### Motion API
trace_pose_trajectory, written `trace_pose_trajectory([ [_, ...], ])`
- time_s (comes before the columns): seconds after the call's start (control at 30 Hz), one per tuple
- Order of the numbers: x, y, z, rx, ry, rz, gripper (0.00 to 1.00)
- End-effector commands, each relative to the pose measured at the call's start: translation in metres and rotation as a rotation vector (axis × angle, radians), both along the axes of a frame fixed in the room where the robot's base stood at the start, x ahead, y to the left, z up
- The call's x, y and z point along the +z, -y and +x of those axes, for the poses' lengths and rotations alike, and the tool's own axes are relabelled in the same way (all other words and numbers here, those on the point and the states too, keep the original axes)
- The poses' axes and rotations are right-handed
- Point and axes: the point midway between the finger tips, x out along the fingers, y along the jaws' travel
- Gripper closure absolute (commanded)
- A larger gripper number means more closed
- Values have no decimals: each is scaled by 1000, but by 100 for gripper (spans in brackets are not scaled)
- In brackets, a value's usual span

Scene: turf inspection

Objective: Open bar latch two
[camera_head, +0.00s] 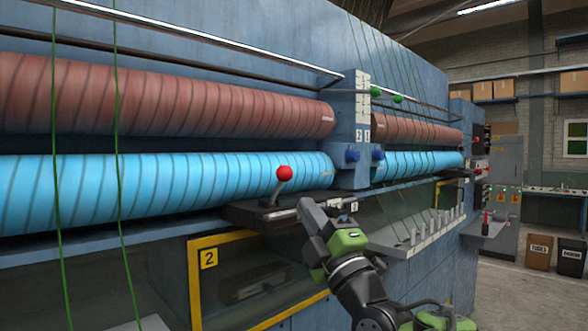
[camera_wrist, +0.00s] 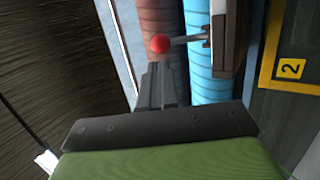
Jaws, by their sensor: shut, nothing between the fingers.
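A lever with a red ball knob (camera_head: 284,173) stands up from a dark latch block (camera_head: 245,214) on the machine's ledge, above the yellow-framed panel marked 2 (camera_head: 209,258). In the wrist view the red knob (camera_wrist: 159,44) sits just beyond my fingertips, its grey rod running right to the dark block (camera_wrist: 230,40). My gripper (camera_head: 306,204) is right of and below the knob in the head view. In the wrist view my gripper (camera_wrist: 155,68) is shut and empty, its tips close to the knob. I cannot tell whether they touch it.
Brown (camera_head: 160,95) and blue (camera_head: 150,190) wrapped rollers run along the machine above the ledge. Thin green cords (camera_head: 117,120) hang in front. A row of grey levers (camera_head: 430,228) lies to the right. Open floor (camera_head: 525,290) is at the far right.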

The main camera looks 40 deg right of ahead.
Motion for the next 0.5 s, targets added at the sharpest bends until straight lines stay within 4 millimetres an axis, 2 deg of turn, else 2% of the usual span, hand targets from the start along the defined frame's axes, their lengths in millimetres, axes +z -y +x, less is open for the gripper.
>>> trace_pose_trajectory([
  [0.03,14,2,10,4,-1,2,100],
  [0.2,31,8,36,1,-2,1,100],
  [0.33,37,10,47,0,-2,2,100],
  [0.5,36,10,51,1,0,-1,100],
])
